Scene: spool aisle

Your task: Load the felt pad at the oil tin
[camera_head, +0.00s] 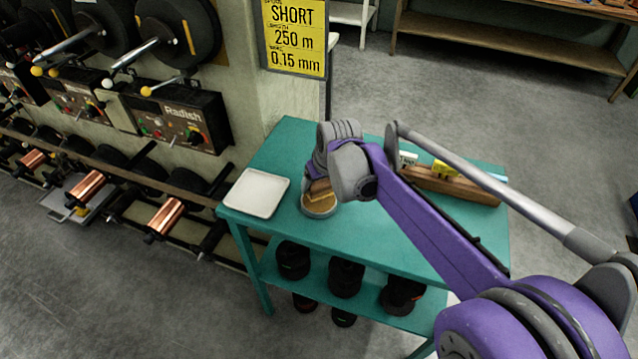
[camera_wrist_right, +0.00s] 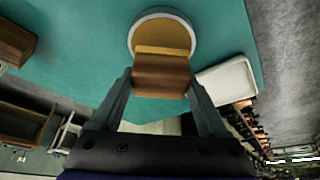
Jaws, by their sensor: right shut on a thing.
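The oil tin (camera_head: 318,207) is a shallow round tin with a pale rim and amber contents, on the teal cart top. It also shows in the wrist view (camera_wrist_right: 162,30). My right gripper (camera_head: 321,181) is shut on the felt pad (camera_wrist_right: 160,78), a brown block with a yellowish strip along its tin-side edge. The pad (camera_head: 319,190) is at the tin, and its strip overlaps the tin's opening in both views. I cannot tell whether the strip touches the oil. My left gripper is not in view.
On the teal cart (camera_head: 285,150), a white tray (camera_head: 257,193) lies left of the tin. A wooden block (camera_head: 450,186) with small labels lies at the right, partly behind my arm. Black spools (camera_head: 346,277) fill the lower shelf. Machines with copper spools (camera_head: 165,215) line the left wall.

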